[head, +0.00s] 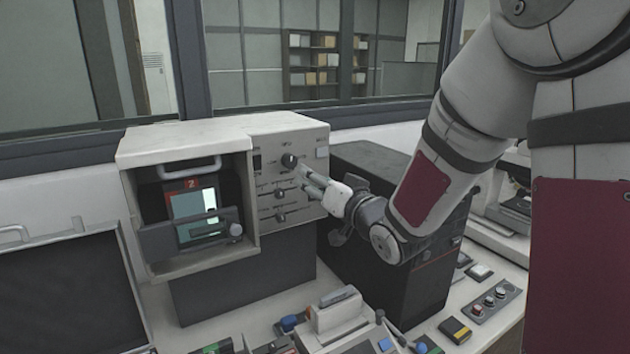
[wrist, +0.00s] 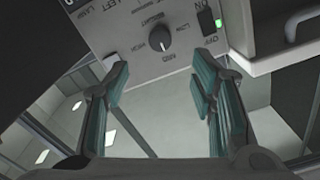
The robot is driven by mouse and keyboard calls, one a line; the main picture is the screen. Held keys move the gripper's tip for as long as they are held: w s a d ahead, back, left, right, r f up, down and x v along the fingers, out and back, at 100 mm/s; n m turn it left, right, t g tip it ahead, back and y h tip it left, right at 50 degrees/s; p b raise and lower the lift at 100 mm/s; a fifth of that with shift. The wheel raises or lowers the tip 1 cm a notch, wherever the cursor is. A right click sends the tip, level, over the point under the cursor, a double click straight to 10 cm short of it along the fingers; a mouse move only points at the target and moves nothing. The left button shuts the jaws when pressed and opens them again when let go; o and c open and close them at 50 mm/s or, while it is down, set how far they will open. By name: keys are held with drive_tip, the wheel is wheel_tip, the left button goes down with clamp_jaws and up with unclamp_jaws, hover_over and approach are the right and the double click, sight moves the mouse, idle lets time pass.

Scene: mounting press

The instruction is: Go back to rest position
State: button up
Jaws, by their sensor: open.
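My gripper (head: 318,184) is at the control panel (head: 268,163) on the right of the pale machine. In the wrist view my gripper (wrist: 162,85) is open, with its two teal-padded fingers apart and nothing between them. A black knob (wrist: 160,38) marked with LOW, MID and HIGH lies just ahead of the fingers, apart from them. A rocker switch (wrist: 207,22) with OFF below it and a lit green lamp beside it is to the right. In the head view, whether a fingertip touches the panel is hard to tell.
The machine's open bay (head: 195,215) with a screen is left of the panel. A dark box (head: 425,290) stands below my arm. Several small items and a button box (head: 495,299) crowd the bench front. A window is behind.

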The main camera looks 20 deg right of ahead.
drive_tip(key=s+a+f+n+g+h, duration=0.1)
drive_tip(key=s+g, duration=1.1)
drive_tip(key=s, duration=2)
drive_tip(key=shift+s+a+f+n+h, duration=0.15)
drive_tip(key=shift+s+a+n+h, duration=0.2)
drive_tip(key=shift+a+n+h, duration=0.6)
drive_tip(key=shift+d+m+h, duration=0.25)
drive_tip(key=shift+d, duration=0.05)
